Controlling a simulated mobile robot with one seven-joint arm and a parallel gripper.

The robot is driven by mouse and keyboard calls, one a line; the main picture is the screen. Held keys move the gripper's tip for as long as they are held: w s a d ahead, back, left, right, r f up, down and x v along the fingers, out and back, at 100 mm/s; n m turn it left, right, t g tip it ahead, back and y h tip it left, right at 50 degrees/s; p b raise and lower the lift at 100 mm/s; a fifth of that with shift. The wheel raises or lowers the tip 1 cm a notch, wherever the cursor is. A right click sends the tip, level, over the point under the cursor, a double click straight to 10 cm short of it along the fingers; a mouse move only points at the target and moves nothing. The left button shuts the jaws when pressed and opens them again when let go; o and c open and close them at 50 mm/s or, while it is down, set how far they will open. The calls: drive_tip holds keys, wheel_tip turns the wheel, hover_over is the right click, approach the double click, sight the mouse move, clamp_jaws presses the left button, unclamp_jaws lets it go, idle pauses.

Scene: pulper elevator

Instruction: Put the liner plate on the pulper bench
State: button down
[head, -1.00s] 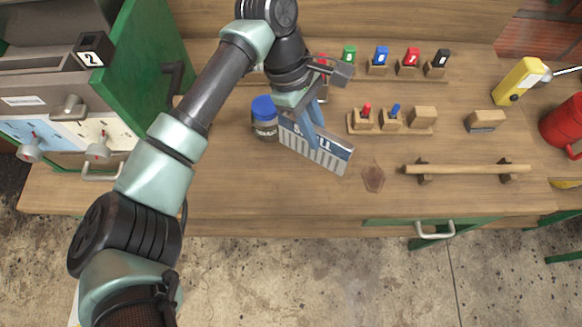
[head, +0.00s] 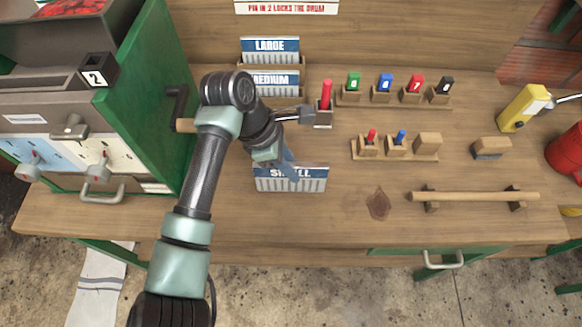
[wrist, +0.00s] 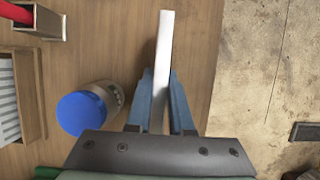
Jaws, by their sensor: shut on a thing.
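The liner plate (head: 291,185), blue-topped and marked SMALL with a ribbed white lower part, is held upright facing the head camera. My gripper (head: 289,168) is shut on its top; blue fingers pinch it. In the wrist view the plate (wrist: 163,55) shows edge-on between the fingers (wrist: 161,105). The wooden pulper bench (head: 330,225) lies beneath; I cannot tell whether the plate touches it. LARGE (head: 270,48) and MEDIUM (head: 272,82) plates stand in a rack at the back.
A blue-lidded jar (wrist: 85,112) stands beside my gripper in the wrist view; my arm hides it in the head view. The green machine with a crank (head: 178,105) is at left. Peg blocks (head: 395,150) and a wooden bar (head: 475,196) stand right. The front middle bench is clear.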

drive_tip(key=shift+f, duration=0.75)
drive_tip(key=shift+f, duration=0.15)
drive_tip(key=c, duration=0.8)
unclamp_jaws()
drive_tip(key=shift+r, duration=0.2)
drive_tip(key=shift+a+r, duration=0.2)
drive_tip(key=shift+r, duration=0.1)
drive_tip(key=b+v, duration=0.2)
drive_tip(key=v, duration=0.9)
drive_tip(key=shift+r, duration=0.1)
